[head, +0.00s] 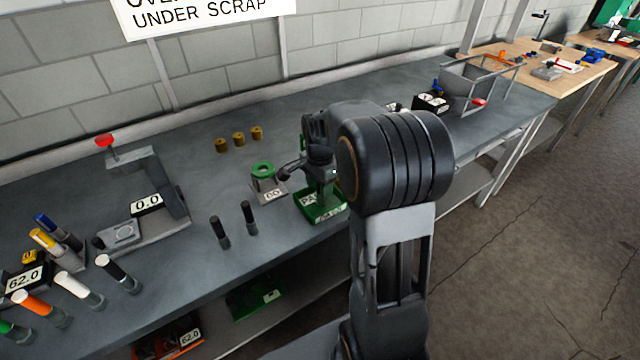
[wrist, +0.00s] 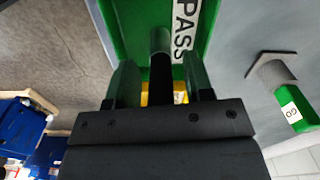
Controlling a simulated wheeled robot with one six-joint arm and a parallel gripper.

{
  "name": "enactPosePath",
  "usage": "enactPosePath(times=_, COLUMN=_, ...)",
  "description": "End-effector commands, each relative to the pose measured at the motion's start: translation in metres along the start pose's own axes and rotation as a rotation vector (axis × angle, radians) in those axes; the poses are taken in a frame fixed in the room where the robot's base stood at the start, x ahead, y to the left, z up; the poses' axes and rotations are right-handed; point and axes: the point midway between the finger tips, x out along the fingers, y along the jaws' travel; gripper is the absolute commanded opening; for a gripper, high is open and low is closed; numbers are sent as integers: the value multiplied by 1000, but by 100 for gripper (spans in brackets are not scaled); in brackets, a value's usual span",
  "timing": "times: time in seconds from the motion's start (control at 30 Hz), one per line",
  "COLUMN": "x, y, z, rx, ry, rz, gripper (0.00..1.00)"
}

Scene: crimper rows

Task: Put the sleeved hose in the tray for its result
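A dark hose (wrist: 160,65) shows in the wrist view between the two fingers of my gripper (wrist: 161,82), with a gap on each side. Its far end is greyer. The green tray (wrist: 218,15) marked PASS lies under it; I cannot tell whether the hose rests in it. A yellow patch (wrist: 146,97) shows behind the hose, partly hidden by my gripper; I cannot tell if it is the sleeve. In the head view the PASS tray (head: 336,211) sits at the bench's front edge, with my gripper (head: 319,168) low over it. My arm hides part of this area.
A green GO gauge (head: 263,171) stands left of the tray. Two dark upright pieces (head: 249,215) stand near the front edge. Brass sleeves (head: 239,139) are at the back. A gauge stand (head: 147,205) reads 0.0.

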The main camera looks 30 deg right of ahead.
Motion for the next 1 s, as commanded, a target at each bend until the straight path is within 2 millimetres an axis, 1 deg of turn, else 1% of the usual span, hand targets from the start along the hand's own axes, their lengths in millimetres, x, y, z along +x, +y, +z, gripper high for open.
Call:
enactPosePath(times=0.23, x=-1, y=0, z=0, rx=0, ry=0, rz=0, gripper=48)
enactPosePath(times=0.37, x=-10, y=0, z=0, rx=0, ry=1, rz=-2, gripper=48)
enactPosePath(times=0.47, x=-26, y=-1, z=0, rx=0, ry=2, rz=-4, gripper=48)
enactPosePath(times=0.6, x=-54, y=-1, z=0, rx=0, ry=2, rz=-4, gripper=48)
enactPosePath(times=0.8, x=-90, y=0, z=0, rx=0, ry=1, rz=-2, gripper=48)
enactPosePath(times=1.0, x=-114, y=0, z=0, rx=0, ry=1, rz=-2, gripper=48)
